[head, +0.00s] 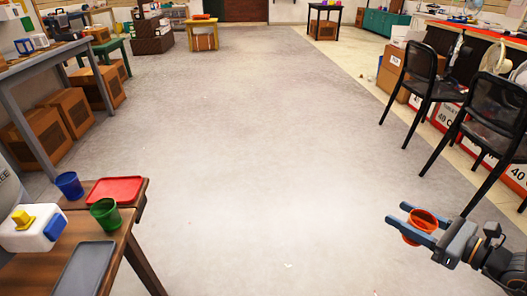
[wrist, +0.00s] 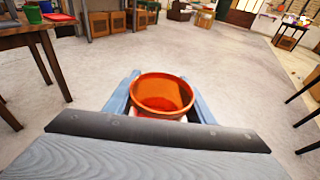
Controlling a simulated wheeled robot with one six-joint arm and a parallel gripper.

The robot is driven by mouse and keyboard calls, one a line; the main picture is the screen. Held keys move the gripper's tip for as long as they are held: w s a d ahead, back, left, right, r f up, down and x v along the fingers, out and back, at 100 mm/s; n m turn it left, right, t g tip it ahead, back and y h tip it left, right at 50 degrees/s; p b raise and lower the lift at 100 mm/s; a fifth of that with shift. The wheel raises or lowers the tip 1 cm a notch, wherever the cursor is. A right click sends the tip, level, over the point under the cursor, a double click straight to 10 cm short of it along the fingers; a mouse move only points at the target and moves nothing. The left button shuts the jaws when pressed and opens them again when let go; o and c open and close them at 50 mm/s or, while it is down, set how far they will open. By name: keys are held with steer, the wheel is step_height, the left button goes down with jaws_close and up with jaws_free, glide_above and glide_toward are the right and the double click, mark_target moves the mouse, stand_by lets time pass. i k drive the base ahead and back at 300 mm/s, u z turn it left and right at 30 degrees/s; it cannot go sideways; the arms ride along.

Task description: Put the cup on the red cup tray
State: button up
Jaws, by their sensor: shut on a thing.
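An orange-red cup (head: 421,227) is held between the two blue-grey fingers of my gripper (head: 411,222) at the lower right of the head view. The wrist view shows the same cup (wrist: 163,94) mouth up between the fingers, its lower part hidden. My gripper is shut on it, out over open floor. A red tray (head: 115,190) lies on the brown wooden table (head: 125,240) at the lower left, well away from my gripper. The red tray also shows small at the upper left of the wrist view (wrist: 60,17). Nothing stands on its visible surface.
On the table, a blue cup (head: 69,185) and a green cup (head: 105,213) stand beside the red tray, near a grey tray (head: 84,268) and a white box (head: 33,230). Black chairs (head: 418,75) stand at right. The grey floor (head: 250,150) between table and gripper is clear.

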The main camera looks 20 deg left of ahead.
mark_target(115, 191)
steer(key=i, duration=1.05)
steer(key=u, duration=3.55)
